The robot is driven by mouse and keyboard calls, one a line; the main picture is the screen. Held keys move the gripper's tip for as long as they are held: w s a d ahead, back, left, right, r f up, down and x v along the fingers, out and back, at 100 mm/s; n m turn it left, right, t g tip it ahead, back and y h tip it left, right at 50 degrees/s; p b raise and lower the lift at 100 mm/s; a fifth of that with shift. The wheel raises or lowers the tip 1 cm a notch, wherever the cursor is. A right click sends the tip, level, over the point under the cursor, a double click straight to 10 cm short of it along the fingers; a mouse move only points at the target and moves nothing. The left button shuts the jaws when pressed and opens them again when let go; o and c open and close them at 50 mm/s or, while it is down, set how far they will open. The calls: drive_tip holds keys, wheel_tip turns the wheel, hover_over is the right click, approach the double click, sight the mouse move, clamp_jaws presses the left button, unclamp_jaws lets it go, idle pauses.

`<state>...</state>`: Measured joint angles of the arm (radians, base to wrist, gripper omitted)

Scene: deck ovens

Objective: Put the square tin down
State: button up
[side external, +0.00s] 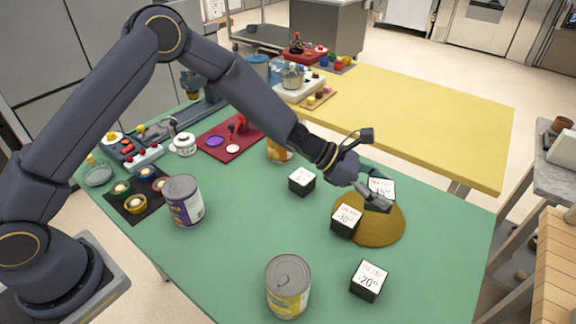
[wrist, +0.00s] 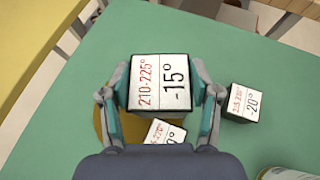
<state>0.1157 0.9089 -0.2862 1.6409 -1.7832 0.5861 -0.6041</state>
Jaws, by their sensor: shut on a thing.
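The square tin (wrist: 160,82) is a dark block with a white top marked 210-225° and -15°. My gripper (wrist: 161,94) is shut on it, with one finger at each side. In the side view the tin (side external: 382,187) is at the far edge of a round brown mat (side external: 382,236), partly hidden by my gripper (side external: 374,198). It looks larger than the similar blocks in the wrist view, so it seems raised; the gap beneath is not visible. A similar block (side external: 345,220) stands on the mat, close to the held tin, and shows in the wrist view (wrist: 163,137).
Another block (side external: 369,281), marked -20°, stands on the green table near the front, and one more (side external: 302,181) stands left of the mat. A yellow-labelled can (side external: 288,287) and a purple can (side external: 185,201) stand further left. Green surface is clear right of the mat.

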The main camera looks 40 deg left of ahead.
drive_tip(key=w+d+f, duration=0.1)
drive_tip(key=w+f, duration=0.1)
drive_tip(key=w+d+f, duration=0.1)
drive_tip(key=w+f, duration=0.1)
drive_tip(key=w+d+f, duration=0.1)
drive_tip(key=w+f, duration=0.2)
drive_tip(key=shift+d, duration=0.3)
drive_tip(key=shift+w+f, duration=0.1)
drive_tip(key=shift+f, duration=1.5)
drive_tip(key=shift+f, duration=0.15)
drive_tip(key=o, duration=1.5)
drive_tip(key=shift+c, duration=0.2)
